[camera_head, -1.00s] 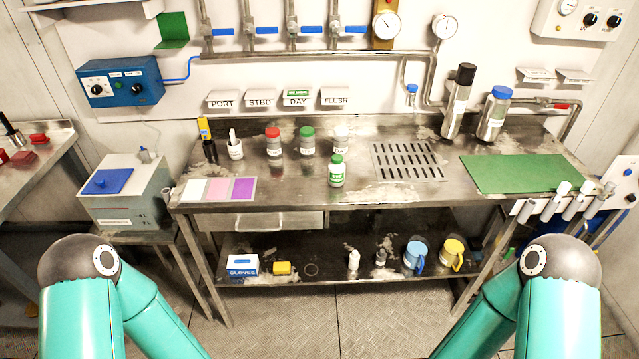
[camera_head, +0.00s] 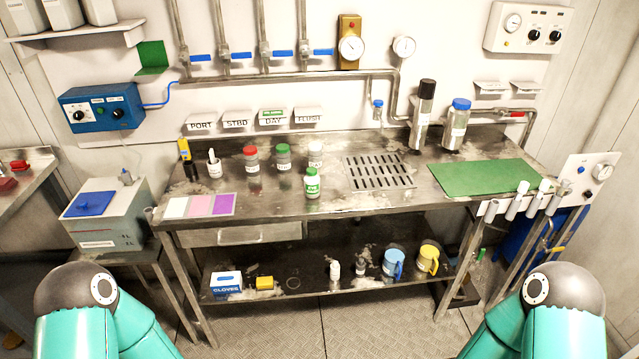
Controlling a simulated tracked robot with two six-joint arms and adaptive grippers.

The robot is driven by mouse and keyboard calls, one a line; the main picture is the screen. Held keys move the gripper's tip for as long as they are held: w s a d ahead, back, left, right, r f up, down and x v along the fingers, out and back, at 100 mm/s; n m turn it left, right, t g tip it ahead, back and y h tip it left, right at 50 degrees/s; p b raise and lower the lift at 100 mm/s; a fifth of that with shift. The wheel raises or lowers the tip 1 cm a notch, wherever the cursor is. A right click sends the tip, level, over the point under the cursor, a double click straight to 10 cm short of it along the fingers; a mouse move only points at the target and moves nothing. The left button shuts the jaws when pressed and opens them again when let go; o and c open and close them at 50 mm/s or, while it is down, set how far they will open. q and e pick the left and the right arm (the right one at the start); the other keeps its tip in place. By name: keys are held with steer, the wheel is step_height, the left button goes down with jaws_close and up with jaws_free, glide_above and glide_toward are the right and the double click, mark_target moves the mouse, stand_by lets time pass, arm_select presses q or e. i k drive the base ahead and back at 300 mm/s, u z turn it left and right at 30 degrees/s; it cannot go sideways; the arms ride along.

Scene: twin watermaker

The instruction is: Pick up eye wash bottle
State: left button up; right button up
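A small white bottle with a green cap and green label (camera_head: 312,184) stands upright near the front edge of the steel bench (camera_head: 370,206). It looks like the eye wash bottle, but its label is too small to read. A smaller white bottle (camera_head: 335,270) stands on the lower shelf. Only the upper parts of my two arms show, at the bottom left and bottom right. Both grippers are out of view.
A red-capped jar (camera_head: 251,160), a green-capped jar (camera_head: 283,157) and a white jar (camera_head: 315,155) stand behind the bottle. A drain grate (camera_head: 378,172) and green mat (camera_head: 485,178) lie to the right. Colour cards (camera_head: 200,206) lie left. Bare bench surrounds the bottle's front.

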mark_target(312, 181)
steer(key=i, duration=0.85)
steer(key=u, duration=0.15)
steer(key=k, duration=0.5)
steer(key=u, duration=0.5)
steer(key=i, duration=1)
steer(key=u, duration=0.05)
